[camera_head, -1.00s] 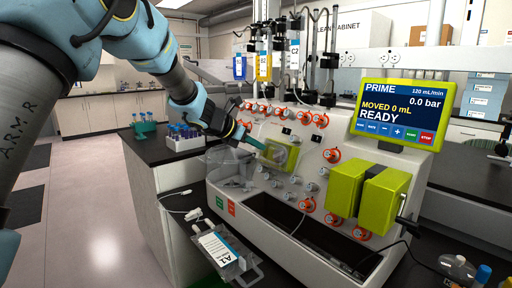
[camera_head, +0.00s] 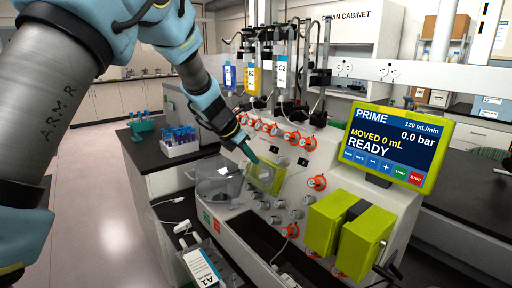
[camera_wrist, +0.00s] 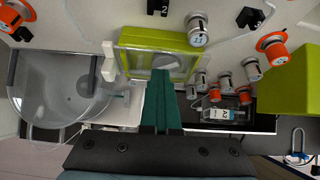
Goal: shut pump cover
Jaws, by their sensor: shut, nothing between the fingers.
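The pump cover (camera_head: 265,178) is a lime-green frame with a clear window on the sloping front of the white cell processor (camera_head: 300,155). In the wrist view the cover (camera_wrist: 188,42) spans the upper middle, with a white block at its left edge. I cannot tell whether it lies fully flush. My gripper (camera_head: 253,157) is shut and empty, its teal fingers at the cover's upper part in the head view. In the wrist view the fingers (camera_wrist: 163,72) overlap the cover's lower edge and hide part of it. Contact is not clear.
A clear round chamber (camera_wrist: 45,88) stands left of the cover. Orange-ringed knobs (camera_head: 317,182) and several grey knobs surround it. Two lime-green pump blocks (camera_head: 325,222) and the screen (camera_head: 390,145) are at right.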

